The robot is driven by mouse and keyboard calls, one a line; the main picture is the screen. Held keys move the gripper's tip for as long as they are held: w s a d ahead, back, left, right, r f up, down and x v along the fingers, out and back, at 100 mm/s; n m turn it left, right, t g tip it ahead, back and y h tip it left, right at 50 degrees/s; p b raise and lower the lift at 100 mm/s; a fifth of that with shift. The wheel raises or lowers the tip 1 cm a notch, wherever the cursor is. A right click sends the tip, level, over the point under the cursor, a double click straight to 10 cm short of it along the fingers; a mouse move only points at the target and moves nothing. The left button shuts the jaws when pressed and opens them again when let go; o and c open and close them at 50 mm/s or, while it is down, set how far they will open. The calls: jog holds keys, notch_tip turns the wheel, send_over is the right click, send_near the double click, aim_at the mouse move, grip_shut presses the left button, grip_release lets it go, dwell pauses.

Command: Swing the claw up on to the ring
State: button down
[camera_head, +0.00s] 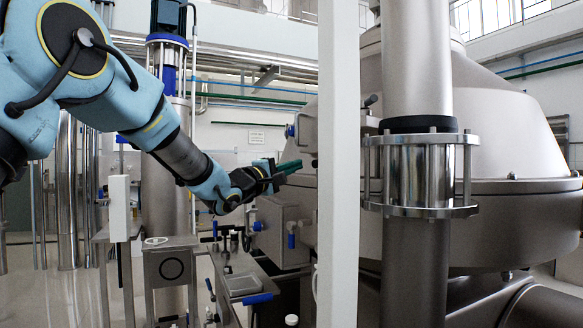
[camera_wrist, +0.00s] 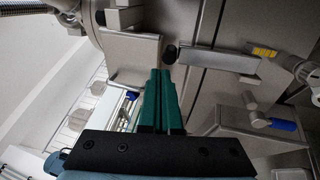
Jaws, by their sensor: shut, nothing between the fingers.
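My gripper (camera_head: 290,167) has its green fingers together, with nothing between them, left of the large grey separator (camera_head: 500,225). In the wrist view its fingers (camera_wrist: 160,76) point up the picture. Just beyond their tips is a black knob (camera_wrist: 171,54) on a flat metal bar (camera_wrist: 220,60), which may be the claw. The fingers look apart from the knob, but the depth gap is unclear. In the head view a black knob (camera_head: 370,100) shows beside the white post. A rim (camera_head: 530,186) runs round the separator; I cannot tell whether this is the ring.
A white post (camera_head: 338,220) and a thick pipe with a clamped collar (camera_head: 420,175) stand before the separator and hide part of it. Blue-handled valves (camera_head: 291,240) sit below my gripper. In the wrist view a blue handle (camera_wrist: 283,124) is right of the fingers.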

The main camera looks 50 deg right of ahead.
jog(key=r+b+v, duration=0.1)
jog(key=b+v, duration=0.2)
jog(key=v, duration=0.6)
jog(key=shift+a, duration=0.1)
